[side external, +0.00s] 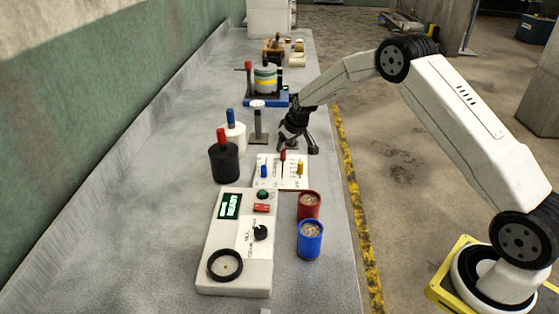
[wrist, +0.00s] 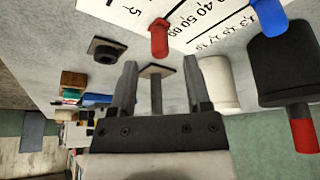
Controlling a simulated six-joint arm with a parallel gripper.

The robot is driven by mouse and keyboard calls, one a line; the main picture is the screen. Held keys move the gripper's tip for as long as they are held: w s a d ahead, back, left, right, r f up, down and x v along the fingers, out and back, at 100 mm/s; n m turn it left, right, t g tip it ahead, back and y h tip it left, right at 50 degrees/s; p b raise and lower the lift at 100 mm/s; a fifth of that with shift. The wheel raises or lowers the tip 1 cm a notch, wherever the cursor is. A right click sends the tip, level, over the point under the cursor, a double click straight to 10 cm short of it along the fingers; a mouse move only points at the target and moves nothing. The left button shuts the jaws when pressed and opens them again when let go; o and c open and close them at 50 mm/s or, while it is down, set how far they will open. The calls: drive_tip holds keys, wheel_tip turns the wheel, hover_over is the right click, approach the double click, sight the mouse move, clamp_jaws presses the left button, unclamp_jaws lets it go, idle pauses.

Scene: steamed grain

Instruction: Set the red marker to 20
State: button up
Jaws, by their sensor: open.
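The red marker (side external: 283,155) stands upright on the white scale panel (side external: 292,180), toward its far edge. A blue marker (side external: 263,171) and a yellow marker (side external: 300,168) stand on the same panel. My gripper (side external: 298,147) is open and empty just beyond the panel's far edge. In the wrist view the red marker (wrist: 159,40) lies ahead of the open fingers of my gripper (wrist: 160,70), apart from them. Printed numbers, with 40 and 50 legible, run beside it. The marker's exact reading cannot be told. The blue marker (wrist: 268,20) shows at upper right.
A console (side external: 236,250) with a green READY display is in front. A red cup (side external: 309,204) and a blue cup (side external: 310,240) stand right of it. A black canister (side external: 223,163), a white canister (side external: 234,138) and a post stand (side external: 258,125) are left of my gripper.

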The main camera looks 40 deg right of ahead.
sight(284, 150)
drive_tip(key=shift+x, duration=1.95)
drive_tip(key=shift+c, duration=0.2)
clamp_jaws()
